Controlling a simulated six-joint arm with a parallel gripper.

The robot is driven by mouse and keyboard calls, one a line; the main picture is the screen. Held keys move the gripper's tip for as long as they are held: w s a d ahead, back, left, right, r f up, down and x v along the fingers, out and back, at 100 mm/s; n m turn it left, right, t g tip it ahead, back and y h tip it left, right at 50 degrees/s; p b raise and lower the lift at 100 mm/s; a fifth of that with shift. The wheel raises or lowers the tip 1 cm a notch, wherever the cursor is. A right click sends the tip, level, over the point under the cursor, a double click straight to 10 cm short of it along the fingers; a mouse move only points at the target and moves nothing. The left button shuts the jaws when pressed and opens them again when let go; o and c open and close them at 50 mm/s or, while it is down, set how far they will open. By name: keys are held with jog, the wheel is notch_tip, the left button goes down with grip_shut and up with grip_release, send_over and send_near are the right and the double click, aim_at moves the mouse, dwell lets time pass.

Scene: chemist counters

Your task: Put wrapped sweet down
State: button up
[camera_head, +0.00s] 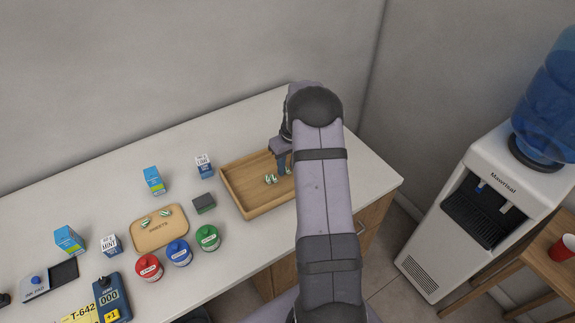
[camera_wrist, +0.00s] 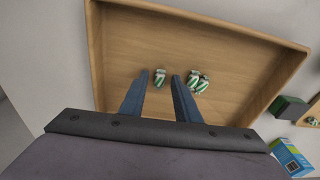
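A green-and-white wrapped sweet (camera_wrist: 159,77) lies in the wooden tray (camera_wrist: 97,45), between and just beyond my fingertips in the wrist view. Gaps show between it and both fingers. My gripper (camera_wrist: 160,76) is open and low over the tray; in the head view it (camera_head: 284,168) is partly hidden by my arm. Two more striped sweets (camera_wrist: 198,82) lie close together right of the right finger. Sweets also show in the tray in the head view (camera_head: 271,179). Whether the fingertips touch the tray floor I cannot tell.
Left of the tray stand a dark green box (camera_head: 204,203), small cartons (camera_head: 154,181) and red, blue and green jars (camera_head: 208,238). A "SWEETS" board (camera_head: 158,236) holds two sweets. A water cooler (camera_head: 470,205) stands right of the counter. The tray walls surround my fingers.

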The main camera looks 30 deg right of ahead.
jog(key=shift+r, duration=0.1)
notch_tip(320, 180, up, 12)
jog(key=s+b, duration=0.1)
jog(key=b, duration=0.2)
jog(key=shift+s+d, duration=0.2)
jog(key=shift+s, duration=0.05)
jog(key=shift+a, duration=0.1)
jog(key=s+a+f, duration=0.2)
jog(key=s+a, duration=0.9)
jog(key=s+a+f+g, duration=0.1)
jog(key=s+a+f, duration=0.1)
jog(key=s+a, duration=1)
jog(key=shift+s, duration=0.3)
jog(key=shift+a, duration=0.1)
